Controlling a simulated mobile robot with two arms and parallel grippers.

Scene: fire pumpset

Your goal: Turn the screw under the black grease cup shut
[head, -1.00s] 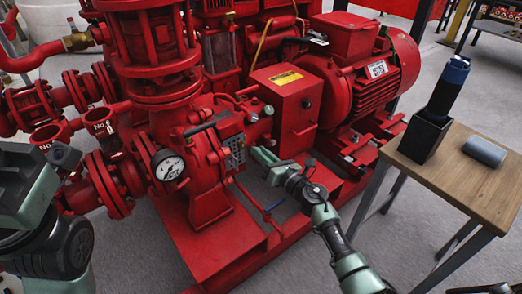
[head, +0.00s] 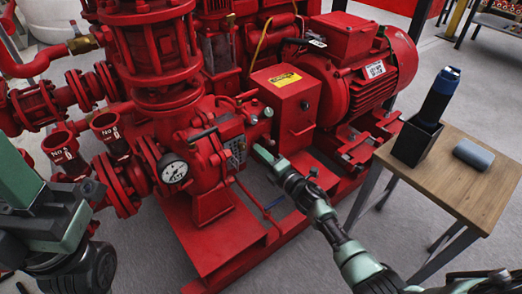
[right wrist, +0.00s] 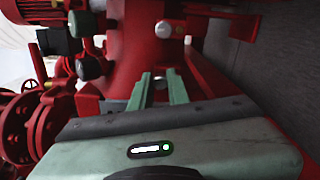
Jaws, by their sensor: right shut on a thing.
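My right gripper (head: 264,153) is low in front of the red pump, below the caps on its side. In the right wrist view its two green fingers (right wrist: 160,88) are close together around a small pale, shiny piece, probably the screw (right wrist: 160,76); the fingers hide most of it. A dark rounded cap (right wrist: 90,66), which looks like the black grease cup, sits left of the fingers; it probably also shows in the head view (head: 252,120).
The pressure gauge (head: 174,171) and a grey panel (head: 237,150) are left of my right gripper. A red box with a yellow label (head: 287,95) stands behind. A wooden table (head: 455,185) at right holds a black holder (head: 416,140) and a grey cylinder (head: 473,154).

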